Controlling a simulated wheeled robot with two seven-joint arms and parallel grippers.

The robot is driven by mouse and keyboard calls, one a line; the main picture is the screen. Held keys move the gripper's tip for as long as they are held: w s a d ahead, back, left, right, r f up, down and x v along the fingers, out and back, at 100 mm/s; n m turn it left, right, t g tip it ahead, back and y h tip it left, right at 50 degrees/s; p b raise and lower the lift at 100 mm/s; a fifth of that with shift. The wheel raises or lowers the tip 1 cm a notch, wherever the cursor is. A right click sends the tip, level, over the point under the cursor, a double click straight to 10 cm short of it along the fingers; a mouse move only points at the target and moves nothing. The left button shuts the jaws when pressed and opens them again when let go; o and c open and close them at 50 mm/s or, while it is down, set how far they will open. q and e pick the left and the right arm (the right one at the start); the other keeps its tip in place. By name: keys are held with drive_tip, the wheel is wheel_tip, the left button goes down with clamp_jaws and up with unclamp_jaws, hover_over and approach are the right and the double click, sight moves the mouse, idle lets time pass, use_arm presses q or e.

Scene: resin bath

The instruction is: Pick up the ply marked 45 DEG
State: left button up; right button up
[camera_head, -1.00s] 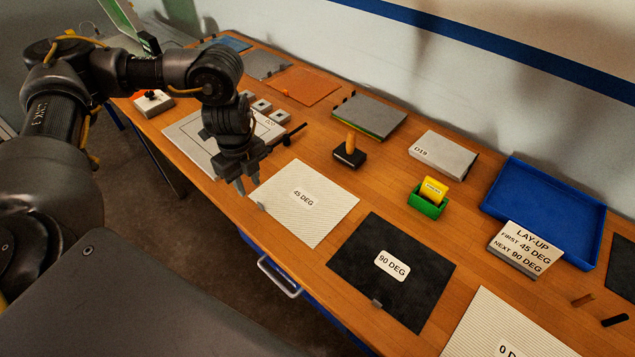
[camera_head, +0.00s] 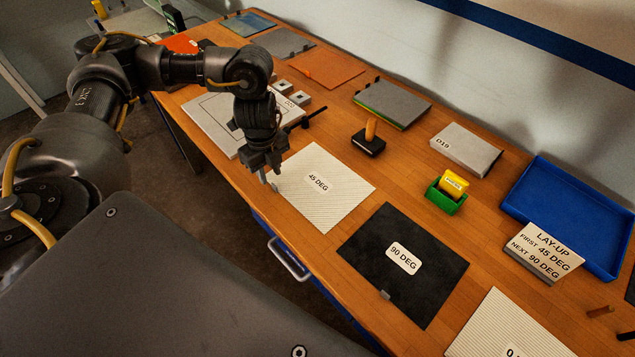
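The ply marked 45 DEG (camera_head: 325,202) is a pale, striped sheet with a white label, lying flat on the wooden bench. My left gripper (camera_head: 269,182) points down at its left, near edge, with the fingertips at or just over that edge. The ply's small grey tab is hidden behind the fingers. I cannot tell whether the fingers touch the ply or are closed on it. My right gripper is not in view.
A black ply marked 90 DEG (camera_head: 405,285) lies to the right, with another pale ply (camera_head: 500,330) beyond. A black block with an orange handle (camera_head: 368,143), a green holder (camera_head: 445,200), a lay-up sign (camera_head: 540,252) and a blue tray (camera_head: 570,215) stand further back.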

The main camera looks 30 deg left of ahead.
sight(272, 184)
use_arm(q)
drive_tip(key=f, duration=0.5)
drive_tip(key=shift+w+a, duration=0.2)
drive_tip(key=shift+w, duration=0.1)
clamp_jaws()
